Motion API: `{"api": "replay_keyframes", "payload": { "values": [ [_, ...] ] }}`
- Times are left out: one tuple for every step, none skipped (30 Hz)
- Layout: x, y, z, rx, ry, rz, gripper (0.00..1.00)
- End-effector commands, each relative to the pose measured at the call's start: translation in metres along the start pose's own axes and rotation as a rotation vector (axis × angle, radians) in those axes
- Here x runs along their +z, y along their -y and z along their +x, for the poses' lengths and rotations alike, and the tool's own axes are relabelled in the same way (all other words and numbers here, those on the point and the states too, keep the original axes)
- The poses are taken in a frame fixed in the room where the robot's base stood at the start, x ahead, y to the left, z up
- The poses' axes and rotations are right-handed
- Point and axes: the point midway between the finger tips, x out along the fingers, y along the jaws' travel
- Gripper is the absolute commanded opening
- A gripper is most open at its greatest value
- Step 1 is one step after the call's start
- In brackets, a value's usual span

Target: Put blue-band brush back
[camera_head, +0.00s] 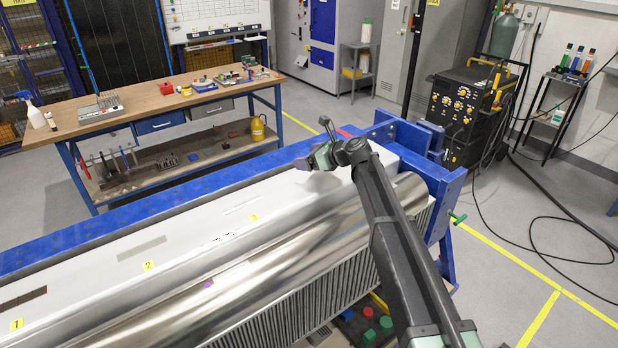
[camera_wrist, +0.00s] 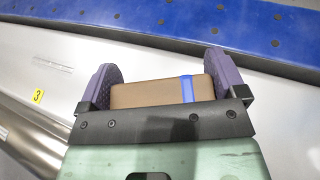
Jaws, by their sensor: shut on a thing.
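My gripper (camera_wrist: 160,78) is shut on a brown block-shaped brush with a blue band (camera_wrist: 150,94), held between its two purple pads. The band (camera_wrist: 187,88) is toward the right pad. The brush's underside is hidden. In the head view my gripper (camera_head: 318,160) is over the far right end of the jig's long white top (camera_head: 190,228), and the brush cannot be made out there. In the wrist view a yellow tag 3 (camera_wrist: 38,96) and a thin pale marking (camera_wrist: 52,63) lie left of the gripper. I cannot tell whether the brush touches the surface.
A blue beam (camera_head: 100,220) runs behind the white top, with a blue end frame (camera_head: 420,150) at right. A shiny metal roller (camera_head: 250,260) lies in front. Tags 1 (camera_head: 17,324) and 2 (camera_head: 148,265) sit beside a brown strip (camera_head: 22,299) and a grey strip (camera_head: 141,248).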

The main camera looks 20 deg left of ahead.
Motion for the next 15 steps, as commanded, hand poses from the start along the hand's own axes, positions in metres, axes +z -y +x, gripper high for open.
{"api": "replay_keyframes", "payload": {
  "values": [
    [-0.013, 0.0, 0.005, 0.0, 0.0, 0.0, 0.65],
    [-0.02, 0.0, 0.008, 0.0, 0.0, 0.0, 0.65],
    [-0.029, 0.0, 0.012, 0.0, 0.0, 0.0, 0.65],
    [-0.035, 0.0, 0.014, 0.0, 0.0, 0.0, 0.65],
    [-0.039, 0.0, 0.016, 0.0, 0.0, 0.0, 0.65],
    [-0.041, 0.0, 0.017, 0.0, 0.0, 0.0, 0.65],
    [-0.04, 0.0, 0.017, 0.0, 0.0, 0.0, 0.65],
    [-0.038, 0.0, 0.016, 0.0, 0.0, 0.0, 0.65],
    [-0.036, 0.0, 0.015, 0.0, 0.0, 0.0, 0.65],
    [-0.035, 0.0, 0.015, 0.0, 0.0, 0.0, 0.65],
    [-0.035, 0.0, 0.015, 0.0, 0.0, 0.0, 0.65],
    [-0.035, 0.0, 0.015, 0.0, 0.0, 0.0, 0.65],
    [-0.035, 0.0, 0.015, 0.0, 0.0, 0.0, 0.65],
    [-0.036, 0.0, 0.015, 0.0, 0.0, 0.0, 0.65],
    [-0.038, 0.0, 0.016, 0.0, 0.0, 0.0, 0.65]
  ]
}}
